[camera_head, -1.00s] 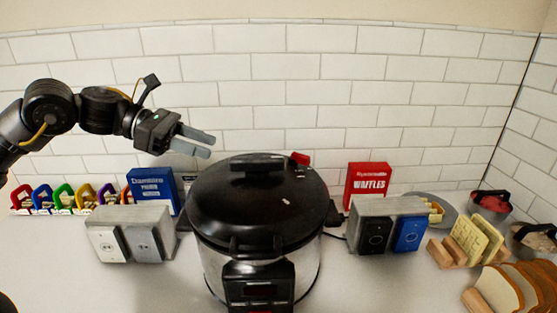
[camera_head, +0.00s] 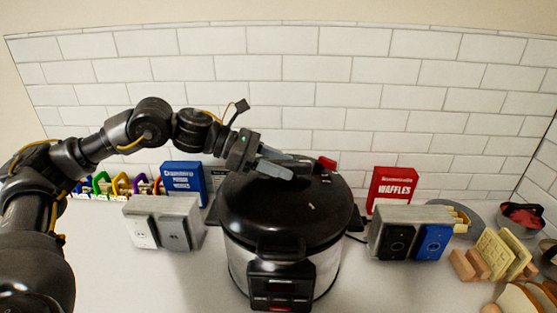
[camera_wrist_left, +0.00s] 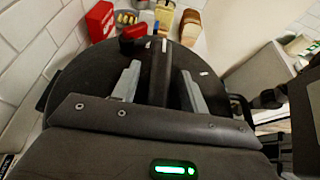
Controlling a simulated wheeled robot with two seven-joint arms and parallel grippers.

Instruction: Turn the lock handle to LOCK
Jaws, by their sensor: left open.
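A black pressure cooker (camera_head: 283,255) with a round black lid (camera_head: 270,215) stands on the counter. Its black bar-shaped lid handle (camera_wrist_left: 160,82) shows between my two finger plates in the left wrist view. In the head view my left gripper (camera_head: 300,169) is open over the top of the lid, and its fingers hide most of the handle. I cannot tell whether the fingers touch the handle. A red knob (camera_head: 328,163) sits at the lid's back edge and also shows in the left wrist view (camera_wrist_left: 134,31). My right gripper is out of view.
A grey socket box (camera_head: 165,222) and a blue box (camera_head: 185,182) stand left of the cooker. A red waffle box (camera_head: 392,187) and a second socket box (camera_head: 410,235) stand right. Bread racks lie farther right. A white tiled wall (camera_head: 300,70) closes the back.

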